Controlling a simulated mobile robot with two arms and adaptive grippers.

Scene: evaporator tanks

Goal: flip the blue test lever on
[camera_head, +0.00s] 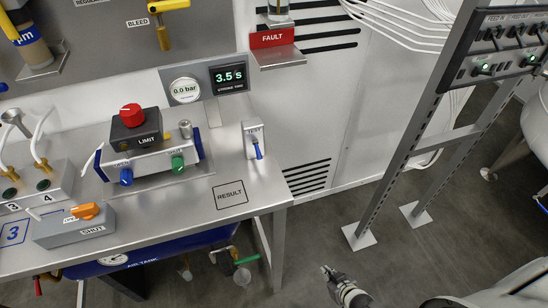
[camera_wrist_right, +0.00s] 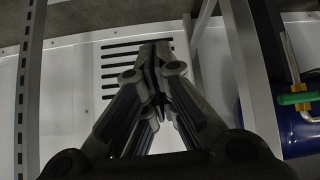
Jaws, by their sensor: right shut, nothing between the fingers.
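The blue test lever (camera_head: 258,151) points down on a small white box marked TEST (camera_head: 252,135). The box stands near the back right of the metal bench. My right gripper (camera_head: 326,270) is shut and empty, low over the floor to the right of the bench and well apart from the lever. In the right wrist view its closed fingers (camera_wrist_right: 154,52) point toward a vented white panel; the lever does not show there. My left gripper is not in view.
The metal bench (camera_head: 266,189) carries a RESULT square (camera_head: 230,195), a LIMIT box with a red knob (camera_head: 130,114) and a grey box with an orange switch (camera_head: 86,211). A metal rack post (camera_head: 407,124) stands at right. A green-handled valve (camera_wrist_right: 294,98) is under the bench.

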